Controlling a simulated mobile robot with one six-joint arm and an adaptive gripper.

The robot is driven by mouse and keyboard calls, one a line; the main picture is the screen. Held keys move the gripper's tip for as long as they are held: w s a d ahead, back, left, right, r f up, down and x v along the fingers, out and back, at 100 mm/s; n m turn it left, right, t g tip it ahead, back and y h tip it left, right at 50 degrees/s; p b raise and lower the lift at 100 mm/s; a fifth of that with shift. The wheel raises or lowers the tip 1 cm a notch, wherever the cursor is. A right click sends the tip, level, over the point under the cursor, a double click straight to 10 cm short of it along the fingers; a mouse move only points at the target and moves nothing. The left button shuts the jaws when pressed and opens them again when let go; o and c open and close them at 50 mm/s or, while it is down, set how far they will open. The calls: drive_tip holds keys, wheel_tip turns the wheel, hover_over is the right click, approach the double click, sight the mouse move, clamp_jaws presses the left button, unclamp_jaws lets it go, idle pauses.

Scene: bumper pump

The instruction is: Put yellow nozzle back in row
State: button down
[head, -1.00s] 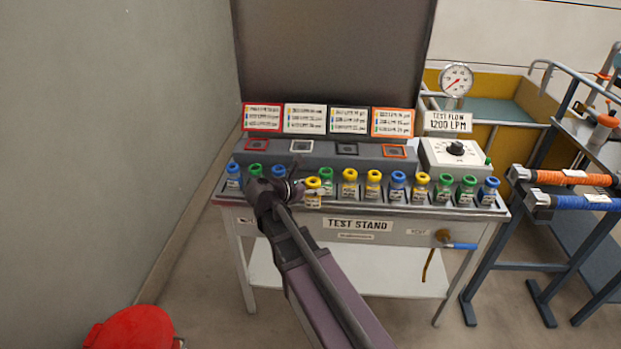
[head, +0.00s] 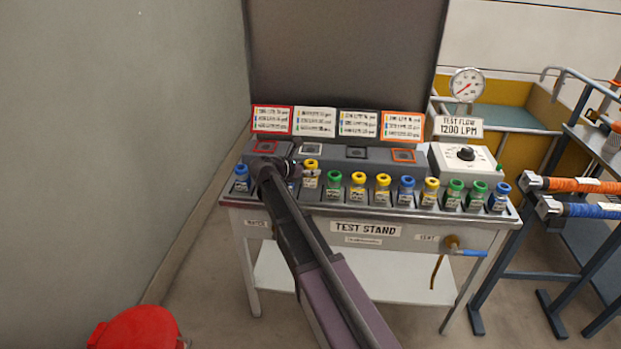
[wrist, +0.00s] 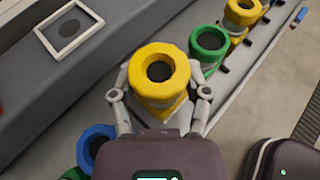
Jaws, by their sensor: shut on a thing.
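My gripper (wrist: 160,94) is shut on a yellow nozzle (wrist: 159,70), with one finger on each side of its collar in the wrist view. In the head view, the held yellow nozzle (head: 311,172) is upright at the left part of the row, between a blue nozzle mostly behind my gripper (head: 292,170) and a green nozzle (head: 334,182). Its top stands higher than its neighbours' tops. Its base is hard to see, so I cannot tell whether it touches the rack. The green nozzle (wrist: 209,45) is close beside it, apart from my right finger.
The row continues right with several yellow, blue and green nozzles. A blue nozzle (head: 241,176) stands at the left end. Behind the row is a grey panel with framed squares (head: 310,149) and label cards (head: 314,122). A dial box (head: 466,157) stands at the right.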

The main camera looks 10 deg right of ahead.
sight(310, 177)
drive_tip(key=shift+f+b, duration=1.75)
drive_tip(key=shift+f, duration=0.05)
drive_tip(key=shift+f, duration=0.1)
drive_tip(key=shift+c, duration=1.7)
unclamp_jaws()
drive_tip(key=shift+r, duration=0.25)
drive_tip(key=p+v, duration=0.4)
drive_tip(key=v, duration=0.8)
drive_tip(key=shift+p, duration=0.3)
